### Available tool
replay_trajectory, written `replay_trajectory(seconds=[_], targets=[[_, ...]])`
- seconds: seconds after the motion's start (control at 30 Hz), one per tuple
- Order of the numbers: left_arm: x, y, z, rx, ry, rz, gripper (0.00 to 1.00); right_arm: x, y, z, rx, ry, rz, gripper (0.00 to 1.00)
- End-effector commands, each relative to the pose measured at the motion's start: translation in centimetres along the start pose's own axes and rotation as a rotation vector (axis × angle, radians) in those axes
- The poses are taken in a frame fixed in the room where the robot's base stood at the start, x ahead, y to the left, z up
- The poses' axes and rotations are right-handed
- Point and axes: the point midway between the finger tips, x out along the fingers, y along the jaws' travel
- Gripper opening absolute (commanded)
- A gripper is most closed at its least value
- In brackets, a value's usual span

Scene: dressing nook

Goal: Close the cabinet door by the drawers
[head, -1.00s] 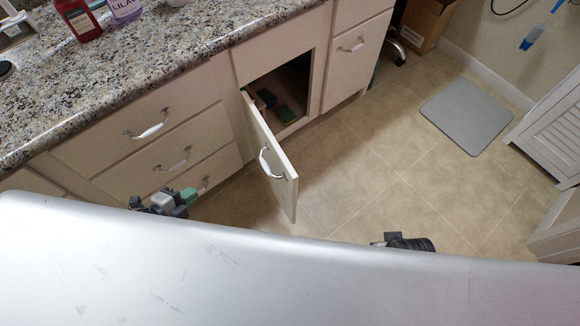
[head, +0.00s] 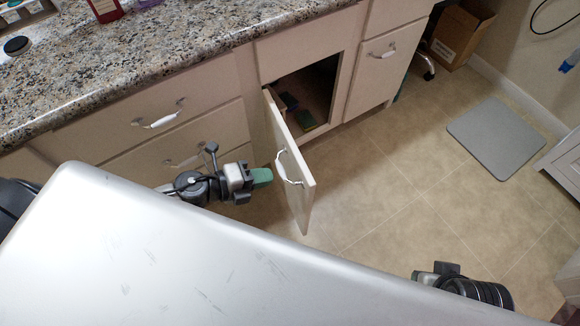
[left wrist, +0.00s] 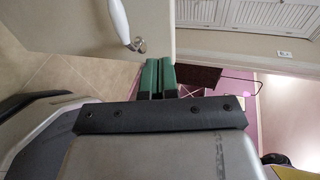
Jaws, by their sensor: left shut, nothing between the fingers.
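The cabinet door (head: 288,165) by the drawers stands ajar, swung out from the opening over the floor. Its white and metal handle (head: 284,168) is on the face towards the drawers; the handle also shows in the left wrist view (left wrist: 120,22). My left gripper (head: 263,177) has green fingertips, seen shut and empty in the left wrist view (left wrist: 158,78). It is on the drawer side of the door, close to the handle; I cannot tell whether it touches. My right gripper (head: 425,277) is partly in view at the lower right, away from the door; its fingers are unclear.
Drawers (head: 165,125) sit left of the opening under the granite counter (head: 200,55). Dark and green items (head: 306,120) lie inside the cabinet. A grey mat (head: 497,137) and cardboard box (head: 462,35) are on the floor to the right. The tiles beyond the door are clear.

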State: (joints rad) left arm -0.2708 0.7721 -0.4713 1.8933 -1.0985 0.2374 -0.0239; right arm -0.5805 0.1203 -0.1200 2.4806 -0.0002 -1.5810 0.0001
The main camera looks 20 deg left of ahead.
Motion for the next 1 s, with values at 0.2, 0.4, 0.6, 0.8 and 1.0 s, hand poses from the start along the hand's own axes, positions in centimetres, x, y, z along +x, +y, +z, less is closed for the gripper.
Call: replay_trajectory(seconds=[0.2, 0.4, 0.6, 0.8, 1.0], targets=[[3.9, -0.6, 0.1, 0.002, 0.000, -0.003, 0.00, -0.6, 0.0, -0.2, 0.000, 0.000, 0.000, 0.40], [6.0, -1.1, 0.1, 0.000, -0.001, -0.001, 0.00, -0.9, 0.0, -0.4, 0.000, 0.003, 0.000, 0.40], [6.7, -1.2, 0.1, 0.000, -0.001, 0.000, 0.00, -0.1, 0.0, -0.2, -0.001, -0.007, 0.000, 0.40], [6.7, -1.2, 0.0, -0.001, -0.001, 0.000, 0.00, -0.1, 0.0, -0.2, -0.001, -0.007, -0.001, 0.40], [6.7, -1.3, 0.0, -0.002, -0.005, 0.000, 0.00, -0.3, 0.0, -0.4, -0.001, -0.001, -0.001, 0.40]])
